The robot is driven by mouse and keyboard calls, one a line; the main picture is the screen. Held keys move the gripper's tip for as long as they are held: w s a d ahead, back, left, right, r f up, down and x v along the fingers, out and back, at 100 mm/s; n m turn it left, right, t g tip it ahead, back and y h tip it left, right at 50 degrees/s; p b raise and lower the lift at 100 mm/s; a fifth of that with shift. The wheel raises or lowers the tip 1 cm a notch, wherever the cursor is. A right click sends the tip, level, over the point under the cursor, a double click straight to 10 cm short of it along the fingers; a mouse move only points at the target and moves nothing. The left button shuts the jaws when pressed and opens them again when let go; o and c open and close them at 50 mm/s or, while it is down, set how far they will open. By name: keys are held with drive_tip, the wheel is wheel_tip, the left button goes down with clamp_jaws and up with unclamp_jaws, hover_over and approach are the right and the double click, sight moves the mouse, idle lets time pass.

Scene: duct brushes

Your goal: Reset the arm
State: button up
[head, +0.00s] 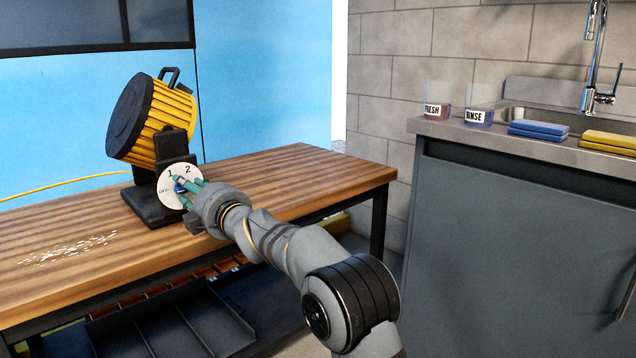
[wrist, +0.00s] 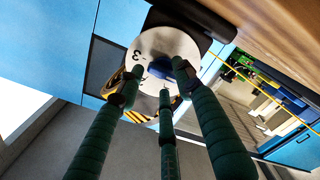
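My gripper (head: 187,190) is stretched out to the white round dial (head: 170,194) on the front of the black stand. The dial reads OFF, 1 and 2, and its blue knob (head: 180,186) shows between my green fingers. In the wrist view three fingers (wrist: 160,80) stand apart around the blue knob (wrist: 164,72), with white dial face showing between the left finger and the knob. The fingers look open. I cannot tell whether any fingertip touches the knob.
A yellow ribbed drum (head: 168,105) with a black lid sits tilted on the stand on the wooden table (head: 300,170). White crumbs (head: 70,248) lie at the table's left. At right, a counter (head: 480,135) holds FRESH (head: 436,108) and RINSE (head: 477,113) containers, sponges and a tap.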

drive_tip(key=shift+w+f+m+p, duration=0.1)
drive_tip(key=shift+m+p, duration=0.95)
drive_tip(key=shift+m, duration=0.9)
drive_tip(key=shift+f+m+p, duration=0.1)
drive_tip(key=shift+m+p, duration=0.95)
drive_tip(key=shift+m, duration=0.9)
drive_tip(key=shift+d, duration=0.15)
